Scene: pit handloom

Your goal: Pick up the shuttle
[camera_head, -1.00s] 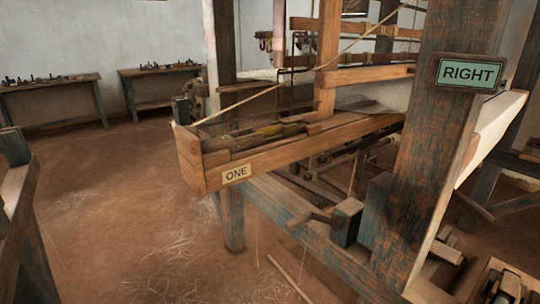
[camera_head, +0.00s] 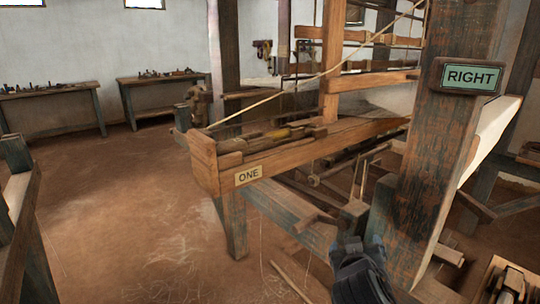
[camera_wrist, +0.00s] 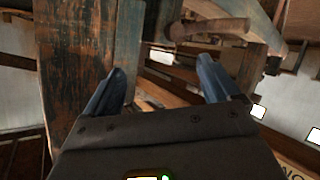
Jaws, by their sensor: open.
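The shuttle (camera_head: 280,135) appears to be the long, dark wooden piece with a yellow middle. It lies in the open trough of the wooden box (camera_head: 212,172) labelled ONE, in the head view. Its ends are hard to tell from the box's wood. My gripper (camera_head: 358,243) is low at the right of the head view, below and to the right of the box, apart from the shuttle. In the wrist view my gripper (camera_wrist: 162,68) has its two blue fingers spread with nothing held between them. I cannot make out the shuttle in that view.
A thick worn post (camera_head: 437,150) with a RIGHT sign (camera_head: 470,77) stands right beside my gripper. It fills the left of the wrist view (camera_wrist: 75,75). A blue-grey lower beam (camera_head: 285,218) runs under the box. The floor (camera_head: 120,220) at left is open.

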